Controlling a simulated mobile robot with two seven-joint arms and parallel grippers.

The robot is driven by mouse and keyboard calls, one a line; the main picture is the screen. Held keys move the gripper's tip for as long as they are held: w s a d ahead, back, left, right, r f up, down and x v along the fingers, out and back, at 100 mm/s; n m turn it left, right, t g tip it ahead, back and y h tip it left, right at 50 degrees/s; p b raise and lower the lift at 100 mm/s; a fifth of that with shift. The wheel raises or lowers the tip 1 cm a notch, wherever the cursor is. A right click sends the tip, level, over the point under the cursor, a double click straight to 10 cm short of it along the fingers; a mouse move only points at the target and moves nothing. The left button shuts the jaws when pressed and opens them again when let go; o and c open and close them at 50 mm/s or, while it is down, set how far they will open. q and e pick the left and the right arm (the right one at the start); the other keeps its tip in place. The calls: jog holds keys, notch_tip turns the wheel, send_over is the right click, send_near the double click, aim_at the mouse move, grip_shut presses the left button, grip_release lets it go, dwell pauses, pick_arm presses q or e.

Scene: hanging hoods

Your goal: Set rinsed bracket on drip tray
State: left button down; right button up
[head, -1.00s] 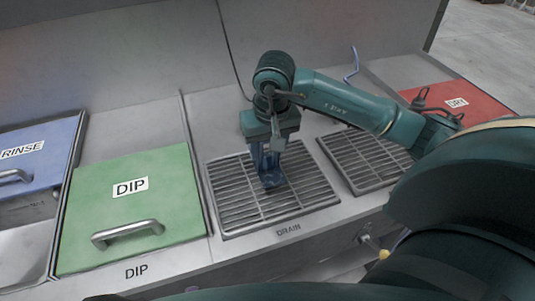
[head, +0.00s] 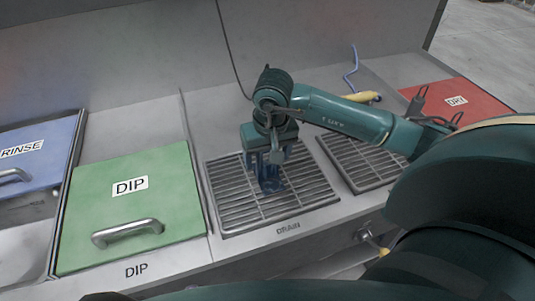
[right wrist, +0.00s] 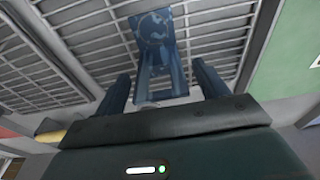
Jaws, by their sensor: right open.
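The blue bracket (head: 270,184) rests on the left drip tray (head: 225,205), the slatted one above the DRAIN label. Its upper part is partly hidden by my right gripper (head: 268,164), which points down over it. In the right wrist view the bracket (right wrist: 155,45) stands between the two spread fingers of my right gripper (right wrist: 163,88), with gaps visible beside it. My right gripper is open around the bracket and does not grip it. My left gripper is not in view.
A second slatted tray (head: 358,166) lies to the right, partly behind my right arm. The green DIP lid (head: 95,200) and blue RINSE lid (head: 35,155) are shut at left. A yellow-handled tool (head: 362,97) with a blue hose and a red DRY lid (head: 462,97) are at the back right.

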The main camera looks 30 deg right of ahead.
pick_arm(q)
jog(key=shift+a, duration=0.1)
pick_arm(e)
jog(key=shift+r, duration=0.1)
jog(key=shift+r+p, duration=0.25)
jog(key=shift+p, duration=0.1)
pick_arm(q)
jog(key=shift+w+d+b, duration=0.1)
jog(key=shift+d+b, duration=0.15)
jog(key=shift+b, duration=0.7)
pick_arm(e)
notch_tip(320, 180, up, 12)
jog(key=s, duration=0.1)
jog(key=shift+s+a+f, duration=0.2)
jog(key=shift+s+f, duration=0.05)
jog(key=shift+s, duration=0.15)
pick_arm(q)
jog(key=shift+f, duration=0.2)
